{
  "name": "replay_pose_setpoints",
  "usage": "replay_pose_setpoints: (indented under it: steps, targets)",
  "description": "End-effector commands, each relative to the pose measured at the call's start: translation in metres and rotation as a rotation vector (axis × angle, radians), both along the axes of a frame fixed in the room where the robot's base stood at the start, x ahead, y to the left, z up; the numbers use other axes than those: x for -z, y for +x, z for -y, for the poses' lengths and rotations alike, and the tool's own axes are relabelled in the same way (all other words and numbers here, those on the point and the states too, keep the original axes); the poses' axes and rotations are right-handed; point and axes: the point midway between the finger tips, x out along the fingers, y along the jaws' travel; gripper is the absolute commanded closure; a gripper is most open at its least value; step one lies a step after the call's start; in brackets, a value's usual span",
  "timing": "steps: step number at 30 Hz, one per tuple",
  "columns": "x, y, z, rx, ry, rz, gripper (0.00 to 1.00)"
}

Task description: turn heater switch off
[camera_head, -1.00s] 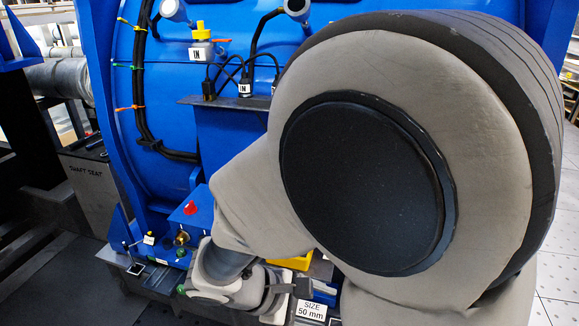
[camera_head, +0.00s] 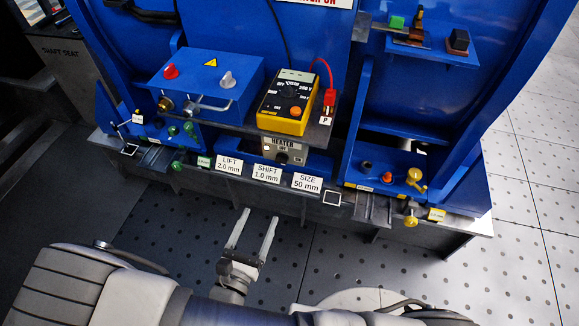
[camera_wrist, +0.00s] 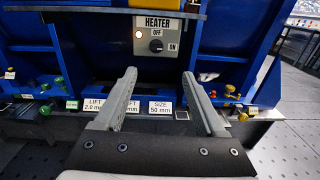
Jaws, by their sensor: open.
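The heater switch is a dark round knob on a light grey panel labelled HEATER, OFF and ON. In the wrist view the knob (camera_wrist: 156,45) is ahead, just beyond and above the fingertips. OFF is printed above it and ON at its right; I cannot tell which way it points. A small lamp (camera_wrist: 139,34) glows at its upper left. In the head view the heater panel (camera_head: 270,150) sits under a shelf, below a yellow meter. My gripper (camera_head: 257,214) is open and empty, in front of and below the panel. Its fingers (camera_wrist: 160,73) are apart and touch nothing.
The yellow meter (camera_head: 285,103) and a blue box (camera_head: 205,85) with red and grey knobs stand on the shelf above. LIFT, SHIFT and SIZE labels (camera_head: 266,173) line the front ledge. Blue uprights flank the panel. The perforated floor in front is clear.

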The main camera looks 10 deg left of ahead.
Motion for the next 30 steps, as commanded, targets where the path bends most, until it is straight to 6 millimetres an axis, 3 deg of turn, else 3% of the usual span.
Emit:
replay_pose_setpoints:
  steps: [4, 8, 24, 30]
  targets:
    - [0.008, -0.002, -0.004, -0.040, -0.021, 0.007, 0.28]
    - [0.008, 0.012, -0.003, -0.038, -0.020, 0.008, 0.28]
    - [0.008, 0.125, 0.006, -0.035, -0.018, 0.008, 0.28]
    - [0.008, 0.156, 0.008, -0.036, -0.018, 0.007, 0.28]
